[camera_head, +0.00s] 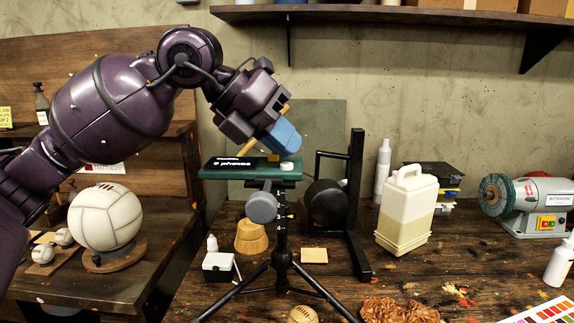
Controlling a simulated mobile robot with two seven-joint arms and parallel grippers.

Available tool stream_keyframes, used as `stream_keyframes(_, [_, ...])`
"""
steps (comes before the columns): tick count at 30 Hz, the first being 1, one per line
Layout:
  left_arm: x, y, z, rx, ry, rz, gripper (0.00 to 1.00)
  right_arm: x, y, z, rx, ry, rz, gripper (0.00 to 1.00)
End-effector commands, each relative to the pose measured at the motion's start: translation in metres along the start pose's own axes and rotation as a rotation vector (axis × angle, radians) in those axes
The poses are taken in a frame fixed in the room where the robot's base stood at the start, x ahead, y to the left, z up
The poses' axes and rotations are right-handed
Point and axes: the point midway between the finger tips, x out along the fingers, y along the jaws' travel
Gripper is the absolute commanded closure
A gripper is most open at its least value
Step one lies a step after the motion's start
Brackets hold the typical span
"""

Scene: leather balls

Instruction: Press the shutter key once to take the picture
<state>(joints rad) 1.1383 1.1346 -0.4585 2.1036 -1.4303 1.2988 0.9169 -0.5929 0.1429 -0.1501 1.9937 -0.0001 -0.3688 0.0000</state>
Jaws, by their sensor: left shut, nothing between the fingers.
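A dark green camera device (232,173) with white lettering is mounted on a black tripod (281,240) at the middle of the bench. A round white shutter key (287,166) sits on its top, near the right end. My left gripper (270,148) is shut and empty, pointing down and to the right just above the device. Its blue fingertip part is close over the key; I cannot tell whether it touches. My right gripper is not in view.
A white ball (104,217) stands on a round base at left. A black stand (356,200) and cream jug (407,212) are right of the tripod. A bench grinder (535,200) is far right. A shelf (400,14) hangs above.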

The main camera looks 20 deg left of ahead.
Motion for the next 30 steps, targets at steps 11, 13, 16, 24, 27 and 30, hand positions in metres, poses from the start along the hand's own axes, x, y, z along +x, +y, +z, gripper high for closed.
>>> stream_keyframes(11, [0.000, 0.000, 0.000, 0.000, 0.000, 0.000, 1.00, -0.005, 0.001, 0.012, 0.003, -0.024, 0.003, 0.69])
stream_keyframes(13, [0.000, 0.000, -0.001, 0.000, 0.000, 0.000, 1.00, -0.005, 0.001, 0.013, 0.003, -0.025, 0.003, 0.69])
stream_keyframes(16, [0.001, 0.001, -0.001, 0.000, 0.000, 0.000, 1.00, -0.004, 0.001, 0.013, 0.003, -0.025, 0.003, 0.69])
stream_keyframes(24, [0.003, 0.002, -0.002, 0.000, -0.001, 0.000, 1.00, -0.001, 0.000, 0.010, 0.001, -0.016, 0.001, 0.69])
stream_keyframes(27, [0.004, 0.003, -0.003, 0.000, -0.001, 0.000, 1.00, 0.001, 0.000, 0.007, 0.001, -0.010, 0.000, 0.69])
stream_keyframes(30, [0.004, 0.003, -0.003, 0.000, 0.000, 0.000, 1.00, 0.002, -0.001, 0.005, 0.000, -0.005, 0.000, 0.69])
